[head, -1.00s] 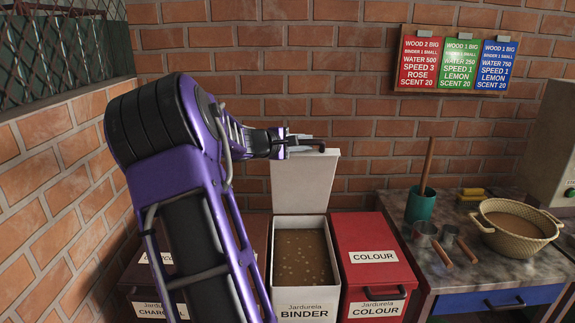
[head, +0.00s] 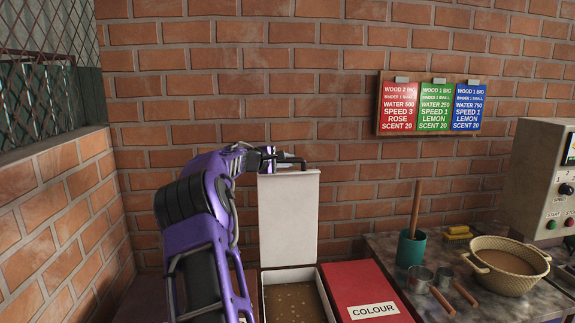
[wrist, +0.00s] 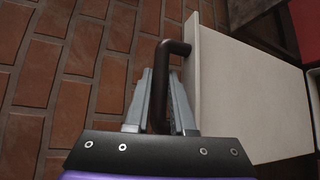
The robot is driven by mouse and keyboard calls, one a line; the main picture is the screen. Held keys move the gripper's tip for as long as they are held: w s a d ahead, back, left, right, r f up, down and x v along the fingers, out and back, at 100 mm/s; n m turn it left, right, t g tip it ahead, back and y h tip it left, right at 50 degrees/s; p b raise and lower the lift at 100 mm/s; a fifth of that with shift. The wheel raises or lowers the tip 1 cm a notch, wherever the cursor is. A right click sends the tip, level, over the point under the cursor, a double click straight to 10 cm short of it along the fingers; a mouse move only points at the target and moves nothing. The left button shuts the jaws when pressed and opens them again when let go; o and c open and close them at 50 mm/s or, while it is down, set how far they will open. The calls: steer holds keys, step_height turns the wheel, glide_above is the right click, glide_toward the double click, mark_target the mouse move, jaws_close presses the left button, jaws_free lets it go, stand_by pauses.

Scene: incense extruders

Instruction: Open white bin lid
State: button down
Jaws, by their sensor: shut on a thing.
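The white bin (head: 268,307) has its lid (head: 288,220) raised and standing roughly upright at the back, in front of the brick wall. The bin's mouth is open and shows brown speckled contents (head: 297,303). The front of the bin is out of frame. My gripper (head: 290,162) is at the top edge of the lid, shut on its dark handle (head: 300,161). In the wrist view, the handle (wrist: 172,48) passes between my gripper's fingers (wrist: 163,98), and the pale lid (wrist: 235,90) extends to the right.
A closed red COLOUR bin (head: 350,283) stands right of the white bin. Further right, a table (head: 385,248) holds a green cup (head: 411,248), metal scoops (head: 420,280) and a basket (head: 505,265). The brick wall (head: 340,110) is close behind the lid.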

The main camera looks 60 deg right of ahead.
steer(key=shift+w+d, duration=0.45)
steer(key=shift+r, duration=0.1)
steer(key=c, duration=0.8)
jaws_free()
steer(key=shift+o, duration=0.2)
steer(key=shift+w+a, duration=0.1)
steer(key=shift+a, duration=0.3)
steer(key=b+v, duration=0.3)
steer(key=v, duration=1.3)
steer(key=shift+a+r, duration=0.2)
steer(key=shift+a, duration=0.1)
